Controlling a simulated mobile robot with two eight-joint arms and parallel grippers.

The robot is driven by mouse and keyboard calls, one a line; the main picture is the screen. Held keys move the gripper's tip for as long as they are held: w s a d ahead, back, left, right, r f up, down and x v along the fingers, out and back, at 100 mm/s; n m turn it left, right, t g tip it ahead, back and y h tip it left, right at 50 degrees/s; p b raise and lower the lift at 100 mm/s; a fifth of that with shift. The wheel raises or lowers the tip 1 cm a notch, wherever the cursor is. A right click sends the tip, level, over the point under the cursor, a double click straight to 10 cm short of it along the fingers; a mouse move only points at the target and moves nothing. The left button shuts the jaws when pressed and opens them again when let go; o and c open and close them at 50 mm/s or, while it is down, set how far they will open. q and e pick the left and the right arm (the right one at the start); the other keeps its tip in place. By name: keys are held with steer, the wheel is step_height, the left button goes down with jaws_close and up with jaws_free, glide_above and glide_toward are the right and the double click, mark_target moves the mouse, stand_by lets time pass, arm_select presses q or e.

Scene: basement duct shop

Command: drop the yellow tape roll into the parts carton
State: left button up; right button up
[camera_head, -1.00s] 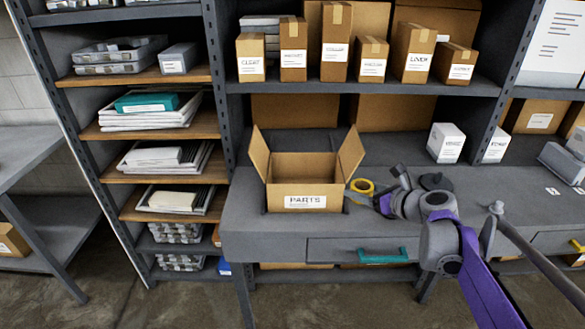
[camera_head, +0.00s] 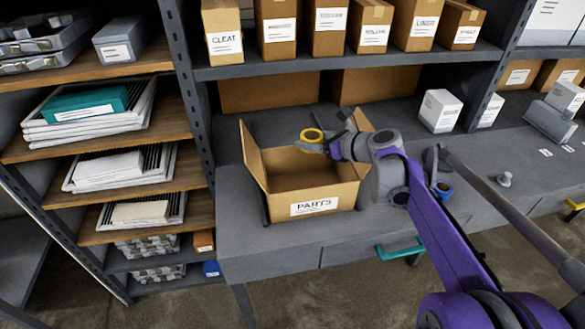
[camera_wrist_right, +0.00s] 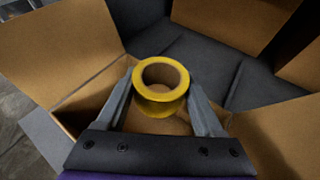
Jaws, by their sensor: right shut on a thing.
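The yellow tape roll (camera_head: 311,136) is held above the back part of the open parts carton (camera_head: 316,208). My right gripper (camera_head: 322,146) is shut on the tape roll. In the right wrist view the tape roll (camera_wrist_right: 160,88) sits between the two fingertips of my right gripper (camera_wrist_right: 162,98), with the carton's inside (camera_wrist_right: 85,97) below and around it. The carton stands upright on the grey bench with its side flaps spread and a PARTS label on its front. Part of its right side is hidden by my right arm. My left gripper is not in view.
A shelf of brown labelled boxes (camera_head: 328,30) runs above the bench (camera_head: 260,240). White boxes (camera_head: 440,110) and a blue tape roll (camera_head: 442,188) are on the bench to the right. A rack with paper stacks (camera_head: 88,110) stands at left.

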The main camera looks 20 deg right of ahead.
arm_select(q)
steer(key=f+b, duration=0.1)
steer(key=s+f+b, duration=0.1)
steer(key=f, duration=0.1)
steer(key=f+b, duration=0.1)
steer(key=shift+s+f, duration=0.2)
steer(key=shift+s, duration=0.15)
arm_select(e)
steer(key=f, duration=0.5)
steer(key=shift+s+f, duration=0.25)
steer(key=shift+f, duration=0.1)
steer(key=o, duration=1.4)
steer(key=shift+s+d, duration=0.1)
steer(key=v, duration=1)
steer(key=shift+s, duration=0.25)
steer(key=shift+d, duration=0.1)
